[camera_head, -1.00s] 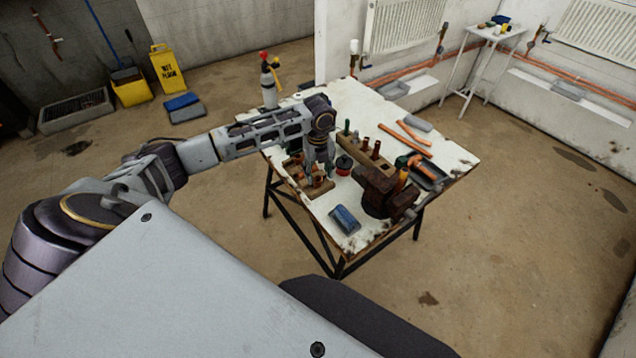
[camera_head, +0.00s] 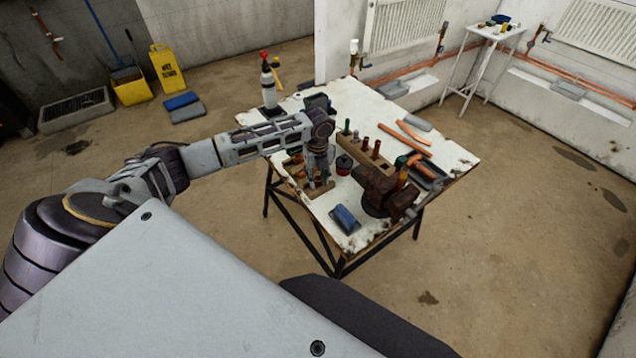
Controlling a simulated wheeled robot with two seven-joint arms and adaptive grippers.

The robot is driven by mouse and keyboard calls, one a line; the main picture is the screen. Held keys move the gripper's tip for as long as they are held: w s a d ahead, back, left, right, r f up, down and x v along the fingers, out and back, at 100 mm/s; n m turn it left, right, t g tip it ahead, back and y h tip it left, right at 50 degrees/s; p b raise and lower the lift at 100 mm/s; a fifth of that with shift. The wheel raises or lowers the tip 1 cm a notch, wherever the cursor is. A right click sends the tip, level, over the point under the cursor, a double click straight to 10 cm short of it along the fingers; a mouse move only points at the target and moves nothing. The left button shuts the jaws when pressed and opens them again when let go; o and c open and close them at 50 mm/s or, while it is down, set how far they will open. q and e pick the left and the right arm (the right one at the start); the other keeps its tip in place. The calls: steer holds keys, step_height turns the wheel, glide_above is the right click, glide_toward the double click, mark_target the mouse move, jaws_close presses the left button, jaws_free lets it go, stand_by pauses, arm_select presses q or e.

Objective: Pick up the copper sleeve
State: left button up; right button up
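My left gripper (camera_head: 318,170) points down over the left part of the worktable. Its fingertips are among small copper-coloured pieces (camera_head: 325,176) on a low wooden block (camera_head: 318,190). One of these pieces may be the copper sleeve, but they are too small and too covered by the gripper to tell apart. I cannot see whether the fingers are open or closed on a piece. My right gripper is out of view.
The white, stained worktable (camera_head: 350,100) also holds a second wooden rack (camera_head: 364,152) with upright pieces, a red-black tin (camera_head: 343,165), a rusty vise (camera_head: 382,190), a blue item (camera_head: 344,218) and a spray bottle (camera_head: 269,85). Orange pipes (camera_head: 404,138) lie at the back right.

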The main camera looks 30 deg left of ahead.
arm_select(q)
steer(key=c, duration=0.4)
steer(key=shift+r, duration=0.1)
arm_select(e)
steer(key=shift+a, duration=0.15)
arm_select(q)
steer(key=shift+r, duration=4.9)
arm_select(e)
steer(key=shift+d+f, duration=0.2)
arm_select(q)
steer(key=shift+r, duration=0.1)
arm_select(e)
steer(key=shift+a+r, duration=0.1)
